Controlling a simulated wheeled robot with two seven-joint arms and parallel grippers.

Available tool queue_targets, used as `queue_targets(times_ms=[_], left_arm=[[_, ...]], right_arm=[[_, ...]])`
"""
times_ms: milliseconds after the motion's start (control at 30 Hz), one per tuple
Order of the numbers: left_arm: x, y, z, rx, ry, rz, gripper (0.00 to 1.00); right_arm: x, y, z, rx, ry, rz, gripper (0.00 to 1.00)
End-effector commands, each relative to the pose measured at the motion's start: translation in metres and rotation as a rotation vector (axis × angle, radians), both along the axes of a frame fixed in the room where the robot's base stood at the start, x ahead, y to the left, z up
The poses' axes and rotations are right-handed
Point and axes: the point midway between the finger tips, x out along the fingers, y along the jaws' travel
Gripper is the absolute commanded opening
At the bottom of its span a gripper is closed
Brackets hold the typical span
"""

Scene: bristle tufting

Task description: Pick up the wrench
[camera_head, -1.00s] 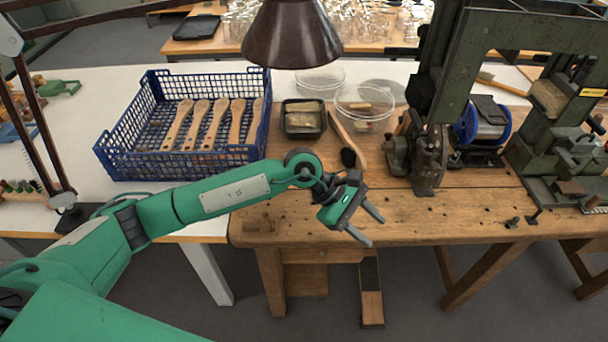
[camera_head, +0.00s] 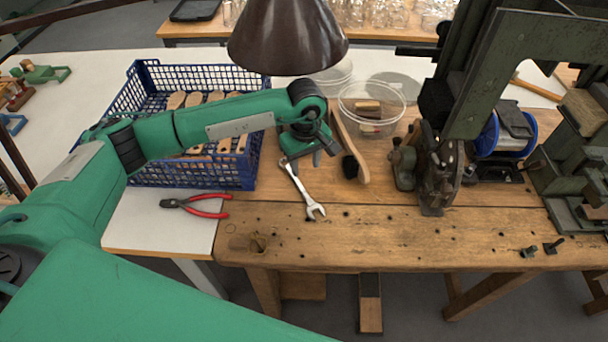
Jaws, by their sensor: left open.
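The wrench (camera_head: 303,191) is a silver open-ended one lying on the wooden workbench (camera_head: 390,225), in the middle of the view. Its open jaw points toward the front edge, and its other end lies just below my left gripper. My left gripper (camera_head: 304,162) is open and empty, its fingers pointing down around the wrench's far end. I cannot tell whether the fingers touch the wrench. My right gripper is not in view.
Red-handled pliers (camera_head: 197,205) lie left of the wrench. A wooden brush (camera_head: 350,150) lies just right of my gripper. A blue crate (camera_head: 160,78) of wooden handles, a clear round tub (camera_head: 370,108) and a dark lamp shade (camera_head: 287,38) stand near. Bench space right of the wrench is clear.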

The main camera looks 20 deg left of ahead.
Motion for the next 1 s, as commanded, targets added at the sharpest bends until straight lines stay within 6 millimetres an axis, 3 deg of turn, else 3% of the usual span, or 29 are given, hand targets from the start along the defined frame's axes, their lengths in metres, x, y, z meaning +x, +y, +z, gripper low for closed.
queue_targets(times_ms=[333,567,733,1000], left_arm=[[-0.001,0.001,-0.045,0.004,0.004,0.001,0.44],[0.0,0.001,-0.064,0.004,0.003,0.0,0.44],[-0.002,0.0,-0.089,0.003,0.005,0.0,0.44],[0.0,0.0,-0.119,0.004,0.001,-0.001,0.44]], right_arm=[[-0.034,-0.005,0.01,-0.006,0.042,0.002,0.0],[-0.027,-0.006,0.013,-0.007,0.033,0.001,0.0],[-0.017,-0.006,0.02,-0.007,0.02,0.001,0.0],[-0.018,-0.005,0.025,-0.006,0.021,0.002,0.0]])
